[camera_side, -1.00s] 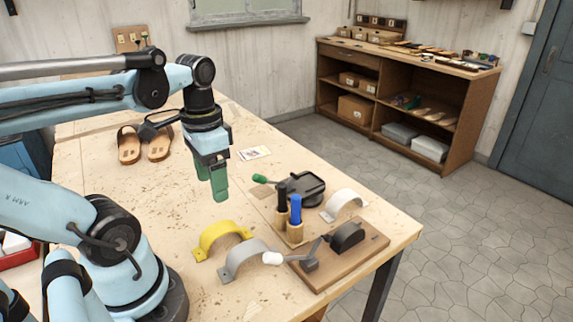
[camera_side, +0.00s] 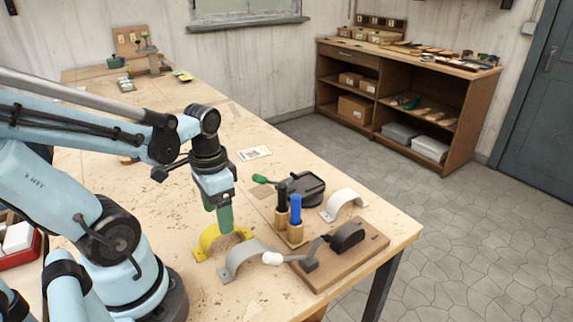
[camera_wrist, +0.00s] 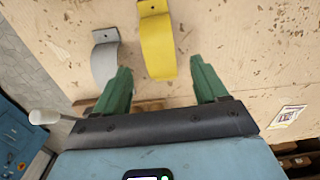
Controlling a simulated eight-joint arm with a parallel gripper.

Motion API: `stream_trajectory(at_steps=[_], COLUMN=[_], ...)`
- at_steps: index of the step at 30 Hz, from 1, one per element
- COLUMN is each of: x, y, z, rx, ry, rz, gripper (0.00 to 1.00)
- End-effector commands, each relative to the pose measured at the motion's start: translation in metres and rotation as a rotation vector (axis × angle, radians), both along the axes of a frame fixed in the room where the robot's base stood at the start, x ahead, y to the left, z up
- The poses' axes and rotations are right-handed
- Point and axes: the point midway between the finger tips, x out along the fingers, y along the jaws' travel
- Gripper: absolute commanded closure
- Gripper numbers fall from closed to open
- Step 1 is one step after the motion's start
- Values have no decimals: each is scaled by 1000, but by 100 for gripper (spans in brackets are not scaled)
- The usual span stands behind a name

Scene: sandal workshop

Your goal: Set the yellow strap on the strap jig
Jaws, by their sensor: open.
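The yellow strap (camera_side: 207,240) is an arched band with flat end tabs, standing on the bench; it also shows in the wrist view (camera_wrist: 157,45). My gripper (camera_side: 219,220) has green fingers and is open, low over the yellow strap. In the wrist view the fingers of my gripper (camera_wrist: 160,70) stand on either side of the strap's near end, with gaps; I cannot tell their exact height. What looks like the strap jig is a wooden board (camera_side: 358,262) with a black curved form (camera_side: 346,236) and a white-handled lever (camera_side: 285,258), right of the strap.
A grey strap (camera_side: 243,256) stands close beside the yellow one, and also shows in the wrist view (camera_wrist: 105,62). A white strap (camera_side: 343,203), a holder with black and blue-handled tools (camera_side: 295,212), and a black device with a green handle (camera_side: 303,187) stand nearby. The bench behind is mostly clear.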

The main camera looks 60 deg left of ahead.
Motion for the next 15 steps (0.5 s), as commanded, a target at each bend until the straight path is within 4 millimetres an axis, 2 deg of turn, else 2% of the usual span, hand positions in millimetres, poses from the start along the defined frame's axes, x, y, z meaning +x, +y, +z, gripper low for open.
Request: stream_trajectory(at_steps=[9,15], x=[1,1], y=[1,1], z=[-25,-34], rx=[1,1], ry=[0,-1], rz=[0,0], gripper=[28,28])
